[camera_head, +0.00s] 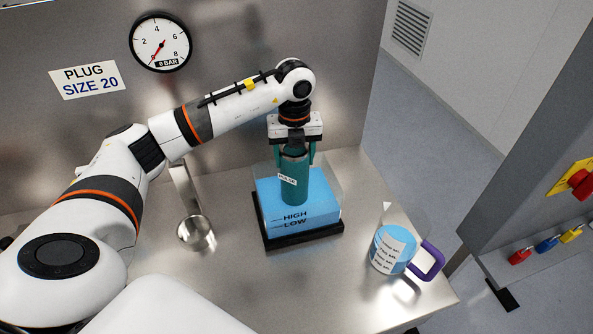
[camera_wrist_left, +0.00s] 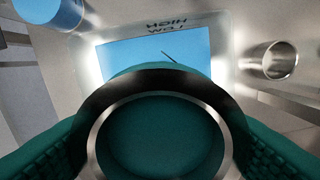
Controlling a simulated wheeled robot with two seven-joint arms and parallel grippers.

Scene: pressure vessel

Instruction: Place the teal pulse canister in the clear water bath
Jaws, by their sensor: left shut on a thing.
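The teal canister (camera_head: 293,196) hangs upright in my left gripper (camera_head: 296,158) and bears a white "PULSE" label. The gripper is shut around its upper part. The clear bath (camera_head: 333,190) holds blue water, marked HIGH and LOW, and stands on a black base. The canister's lower end overlaps the bath; I cannot tell whether it touches the water. In the left wrist view the canister's round top (camera_wrist_left: 160,140) fills the lower middle, between the teal fingers, with the bath (camera_wrist_left: 225,50) beyond it. My right gripper is not in view.
A steel ladle-like cup (camera_head: 196,234) stands left of the bath. A clear jug (camera_head: 392,248) with blue liquid and a purple handle stands to the right, near the bench edge. A steel wall with a gauge (camera_head: 160,42) rises behind.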

